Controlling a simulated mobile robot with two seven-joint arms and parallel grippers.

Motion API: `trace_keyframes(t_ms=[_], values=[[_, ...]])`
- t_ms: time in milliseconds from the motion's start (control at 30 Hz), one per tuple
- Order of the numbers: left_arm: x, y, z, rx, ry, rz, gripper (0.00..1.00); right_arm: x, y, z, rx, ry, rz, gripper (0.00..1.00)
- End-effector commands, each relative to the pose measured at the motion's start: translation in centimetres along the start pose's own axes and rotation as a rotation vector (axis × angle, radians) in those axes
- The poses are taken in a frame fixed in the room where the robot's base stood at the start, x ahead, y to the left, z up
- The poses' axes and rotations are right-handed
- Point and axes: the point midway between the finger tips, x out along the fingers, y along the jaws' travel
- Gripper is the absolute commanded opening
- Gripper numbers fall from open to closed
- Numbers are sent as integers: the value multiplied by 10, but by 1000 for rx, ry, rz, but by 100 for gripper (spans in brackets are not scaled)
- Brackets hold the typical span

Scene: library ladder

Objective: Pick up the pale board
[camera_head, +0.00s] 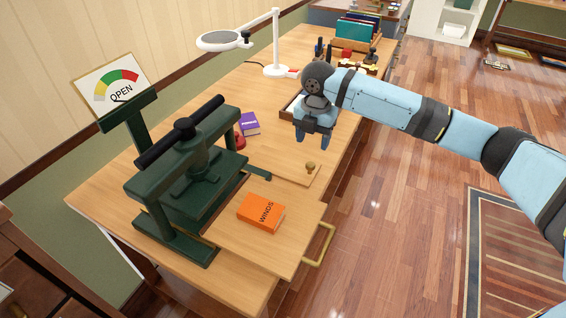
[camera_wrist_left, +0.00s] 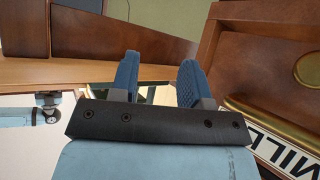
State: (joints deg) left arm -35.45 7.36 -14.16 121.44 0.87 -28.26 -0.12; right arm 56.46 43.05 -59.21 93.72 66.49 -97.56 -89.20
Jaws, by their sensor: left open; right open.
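A pale board (camera_head: 282,163) with a small brass knob (camera_head: 310,167) lies flat on the wooden table, behind the dark green press. A second pale board (camera_head: 285,250) with a brass handle (camera_head: 320,245) extends from the press toward the front edge, with an orange book (camera_head: 261,212) on it. I cannot tell which is meant. My right gripper (camera_head: 314,138) is open and empty, pointing down above the table just beyond the knob. My left gripper is outside the head view; in the left wrist view its blue fingers (camera_wrist_left: 157,80) are apart with nothing between them.
The green press (camera_head: 190,180) stands at the left. A purple book (camera_head: 249,124) and a magnifier lamp (camera_head: 275,45) are farther back. A tray (camera_head: 292,106) sits partly behind my right gripper. Brown wooden panels (camera_wrist_left: 130,40) surround the left gripper.

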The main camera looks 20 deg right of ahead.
Motion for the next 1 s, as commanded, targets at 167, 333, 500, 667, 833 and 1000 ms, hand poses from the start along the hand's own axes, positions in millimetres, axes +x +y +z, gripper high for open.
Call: trace_keyframes(t_ms=[167,333,500,667,833,1000], values=[[2,0,4,4,3,0,43,37,0,0,1,1,0,59],[3,-1,-4,10,19,-1,43,51,1,0,1,-1,3,59],[5,-1,-2,13,21,-1,43,61,1,1,1,0,2,59],[8,-1,3,16,21,0,43,85,3,4,1,1,1,59],[8,0,3,14,24,3,43,104,2,5,1,-1,1,59],[6,0,-1,12,30,4,43,104,2,5,1,-2,2,59]])
